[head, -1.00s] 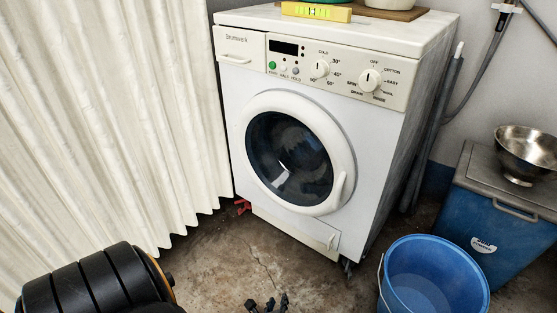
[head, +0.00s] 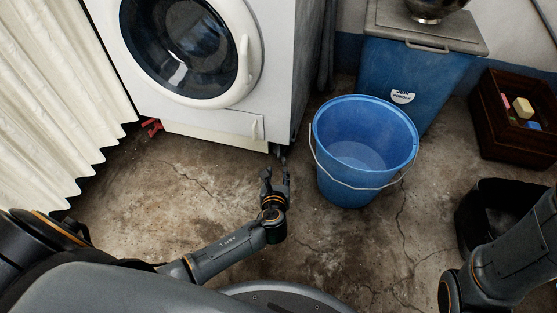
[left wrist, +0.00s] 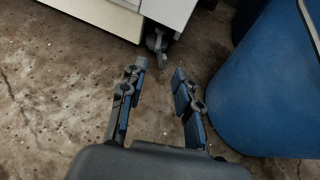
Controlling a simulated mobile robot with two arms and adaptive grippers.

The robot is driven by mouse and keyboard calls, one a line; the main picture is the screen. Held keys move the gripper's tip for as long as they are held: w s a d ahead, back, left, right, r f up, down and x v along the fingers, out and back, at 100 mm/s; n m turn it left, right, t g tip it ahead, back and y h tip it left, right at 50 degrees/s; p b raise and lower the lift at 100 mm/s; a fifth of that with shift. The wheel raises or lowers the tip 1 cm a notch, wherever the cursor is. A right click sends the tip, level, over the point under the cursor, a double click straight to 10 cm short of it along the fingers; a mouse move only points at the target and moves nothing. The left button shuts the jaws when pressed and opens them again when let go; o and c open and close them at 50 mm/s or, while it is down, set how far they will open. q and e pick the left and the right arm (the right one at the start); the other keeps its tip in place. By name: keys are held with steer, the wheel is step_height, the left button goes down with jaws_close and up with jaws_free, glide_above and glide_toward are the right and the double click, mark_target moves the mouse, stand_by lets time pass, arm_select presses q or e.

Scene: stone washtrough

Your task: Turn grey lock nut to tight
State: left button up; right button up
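The washing machine (head: 215,112) stands at the upper middle of the head view. Under its front right corner is a small grey foot (head: 280,153), where the grey lock nut is too small to make out. In the left wrist view a grey winged part, which looks like the lock nut (left wrist: 157,42), shows below the machine's corner. My left gripper (head: 276,172) is low over the floor just in front of the foot. In the left wrist view its fingers (left wrist: 160,78) are apart, with nothing between them, short of the grey part. My right gripper is out of view.
A blue bucket (head: 334,165) with a wire handle stands close right of my left gripper. Behind it is a blue lidded bin (head: 420,72). A black container (head: 470,215) and a brown crate (head: 490,140) are at the right. A pleated curtain (head: 50,90) hangs at left.

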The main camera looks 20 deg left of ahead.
mark_target(279, 151)
arm_select(q)
steer(key=b+x, duration=0.8)
steer(key=x, duration=0.4)
steer(key=shift+s+f+b, duration=0.1)
steer(key=shift+f+b, duration=0.05)
steer(key=shift+b, duration=0.15)
steer(key=shift+w+a, duration=0.2)
steer(key=shift+w, duration=0.3)
jaws_close()
